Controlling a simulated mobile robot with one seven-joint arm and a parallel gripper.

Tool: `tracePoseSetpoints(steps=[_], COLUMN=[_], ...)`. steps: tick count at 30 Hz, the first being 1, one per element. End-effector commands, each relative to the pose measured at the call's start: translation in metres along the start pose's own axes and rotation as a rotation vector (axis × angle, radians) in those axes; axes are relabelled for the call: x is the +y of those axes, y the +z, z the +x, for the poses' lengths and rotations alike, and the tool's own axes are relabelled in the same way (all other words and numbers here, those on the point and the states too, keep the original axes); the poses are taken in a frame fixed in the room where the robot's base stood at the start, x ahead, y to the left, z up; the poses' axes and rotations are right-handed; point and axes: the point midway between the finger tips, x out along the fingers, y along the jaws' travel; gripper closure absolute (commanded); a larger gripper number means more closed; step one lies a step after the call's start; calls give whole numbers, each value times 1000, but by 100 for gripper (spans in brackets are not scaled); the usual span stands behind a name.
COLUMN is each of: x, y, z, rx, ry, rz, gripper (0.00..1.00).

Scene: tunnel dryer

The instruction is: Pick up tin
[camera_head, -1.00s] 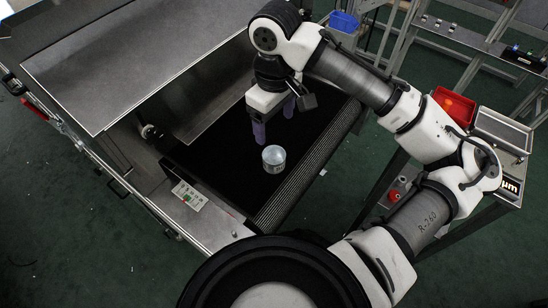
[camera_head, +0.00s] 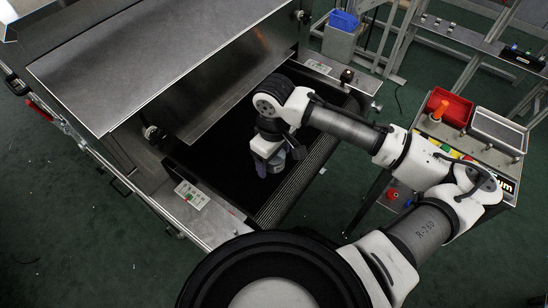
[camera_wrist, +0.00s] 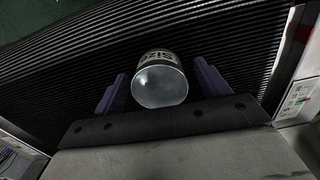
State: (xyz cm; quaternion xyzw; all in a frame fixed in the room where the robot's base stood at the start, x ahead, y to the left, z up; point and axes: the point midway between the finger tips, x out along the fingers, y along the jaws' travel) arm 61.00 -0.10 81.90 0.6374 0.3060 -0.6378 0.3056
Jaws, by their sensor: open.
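The tin (camera_wrist: 160,80) is a small silvery can with dark lettering on its side. In the wrist view it stands between the two purple fingers of my gripper (camera_wrist: 160,92), with a gap on each side. The fingers are spread and not closed on it. In the head view my gripper (camera_head: 266,168) is low over the dark conveyor belt (camera_head: 220,150), and the tin is mostly hidden behind it and the wrist. The tin rests on the ribbed belt.
A metal hood (camera_head: 160,60) stands over the belt at the upper left. A control panel (camera_head: 192,194) sits on the near frame. At right, a cart holds a red bin (camera_head: 449,108) and a grey tray (camera_head: 497,130). A blue bin (camera_head: 343,20) is at the back.

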Motion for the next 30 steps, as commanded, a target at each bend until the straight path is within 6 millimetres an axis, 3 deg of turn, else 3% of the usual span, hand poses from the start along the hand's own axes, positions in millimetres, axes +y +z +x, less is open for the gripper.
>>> tracePoseSetpoints(steps=[6, 17, 25, 30], x=[0, 0, 0, 1], y=[0, 0, 0, -1], z=[0, 0, -2, -15], rx=[1, 0, 0, 2], ry=[0, 1, 1, 1], rz=[1, 1, 1, 1], gripper=[28, 75, 76, 76])
